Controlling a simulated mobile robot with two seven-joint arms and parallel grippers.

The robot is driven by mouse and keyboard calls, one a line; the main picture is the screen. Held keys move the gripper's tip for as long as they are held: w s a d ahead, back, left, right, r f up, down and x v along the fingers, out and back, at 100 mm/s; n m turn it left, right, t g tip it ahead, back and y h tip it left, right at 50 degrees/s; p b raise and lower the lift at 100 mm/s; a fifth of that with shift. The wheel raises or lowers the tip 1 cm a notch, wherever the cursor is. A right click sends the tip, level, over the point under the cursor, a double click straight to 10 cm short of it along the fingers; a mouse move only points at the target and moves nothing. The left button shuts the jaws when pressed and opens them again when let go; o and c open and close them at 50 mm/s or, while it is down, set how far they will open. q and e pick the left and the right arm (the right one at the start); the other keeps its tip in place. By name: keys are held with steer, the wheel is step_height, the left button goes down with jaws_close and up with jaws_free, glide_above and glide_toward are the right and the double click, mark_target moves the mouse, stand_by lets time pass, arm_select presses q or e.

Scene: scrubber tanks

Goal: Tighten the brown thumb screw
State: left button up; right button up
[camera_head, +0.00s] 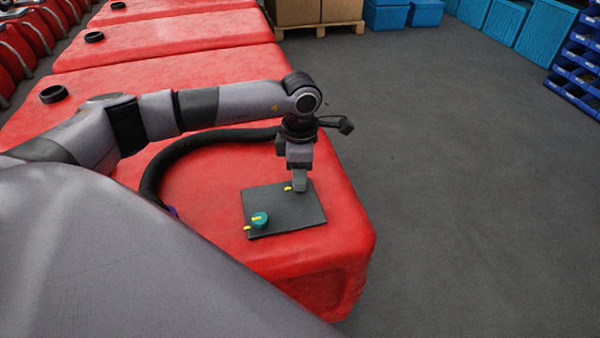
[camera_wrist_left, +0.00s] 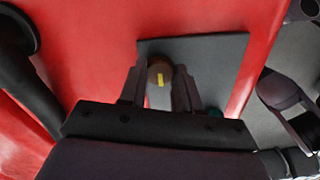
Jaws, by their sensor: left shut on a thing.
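The brown thumb screw (camera_wrist_left: 159,67) shows in the left wrist view between my left gripper's fingers, with a yellow mark on its top. My left gripper (camera_head: 300,187) points down at the far right part of the dark panel (camera_head: 290,215) and is shut on the brown thumb screw. In the head view the gripper hides the screw, and a yellow mark on the panel shows just left of the fingertips. A teal thumb screw (camera_head: 260,220) with a yellow mark sits at the panel's near left. My right gripper is not in view.
The panel lies on the end of a red tank (camera_head: 200,181). A black hose (camera_head: 155,165) curves over the tank left of the gripper. More red tanks with black necks stand behind. Grey floor (camera_head: 460,180) is clear at right; blue crates (camera_head: 553,37) stand far back.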

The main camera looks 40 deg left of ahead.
arm_select(q)
steer(key=shift+w+r, duration=0.15)
steer(key=shift+r, duration=0.15)
steer(key=o, duration=0.8)
steer(key=shift+o, duration=1.3)
steer(key=shift+f, duration=0.1)
steer(key=shift+r, duration=3.6)
steer(key=shift+s, duration=0.2)
